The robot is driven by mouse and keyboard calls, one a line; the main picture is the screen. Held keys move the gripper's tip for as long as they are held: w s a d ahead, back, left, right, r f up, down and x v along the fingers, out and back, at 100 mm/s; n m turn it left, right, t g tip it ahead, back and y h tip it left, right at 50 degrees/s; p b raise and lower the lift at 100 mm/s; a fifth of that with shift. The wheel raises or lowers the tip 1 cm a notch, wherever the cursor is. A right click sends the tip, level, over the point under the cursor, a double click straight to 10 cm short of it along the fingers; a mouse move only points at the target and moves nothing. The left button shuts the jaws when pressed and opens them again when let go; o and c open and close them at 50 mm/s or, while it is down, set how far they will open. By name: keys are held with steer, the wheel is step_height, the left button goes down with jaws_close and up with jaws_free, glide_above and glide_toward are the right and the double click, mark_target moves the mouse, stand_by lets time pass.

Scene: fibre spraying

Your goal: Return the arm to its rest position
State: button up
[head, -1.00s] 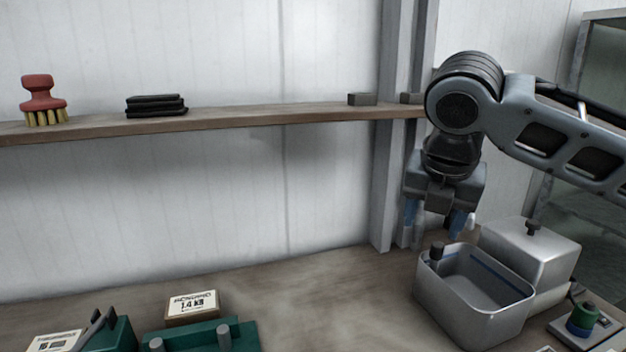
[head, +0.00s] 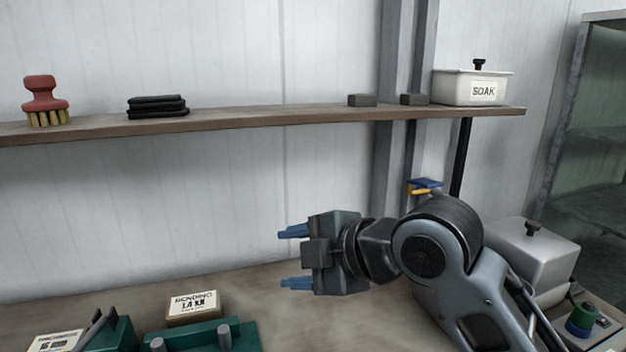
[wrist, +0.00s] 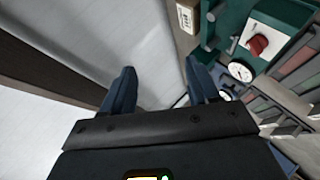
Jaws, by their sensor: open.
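My gripper (head: 292,257) is in the middle of the head view, held above the bench and pointing left. Its two blue fingers are spread apart with nothing between them. In the wrist view my gripper (wrist: 160,85) also shows open and empty. My arm bends at a dark round joint to the right of the gripper and reaches down to the lower right. It hides the open metal tub and part of the lidded metal box (head: 530,258).
A wooden shelf (head: 240,118) holds a red brush (head: 40,92), black pads (head: 156,106), dark blocks and a white SOAK box (head: 472,88). A green machine (head: 240,336) and a labelled box (head: 193,308) are on the bench.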

steer(key=s+d+f+m+t+h, duration=0.3)
steer(key=s+d+f+m+t, duration=0.15)
steer(key=s+f+m, duration=0.5)
steer(key=s+d+f+m+t+h, duration=0.35)
steer(key=s+d+f+m, duration=0.25)
steer(key=s+m, duration=0.55)
steer(key=s+d+r+m+h, duration=0.1)
steer(key=s+d, duration=0.6)
steer(key=s, duration=0.4)
steer(key=s+d+m+h, duration=0.1)
steer(key=s+d+h, duration=0.1)
steer(key=s+d, duration=0.65)
step_height(320, 180, down, 10)
steer(key=s+a+b, duration=0.2)
steer(key=b, duration=0.8)
steer(key=shift+s+r+g, duration=0.2)
steer(key=shift+s+g, duration=0.1)
steer(key=shift+g, duration=0.1)
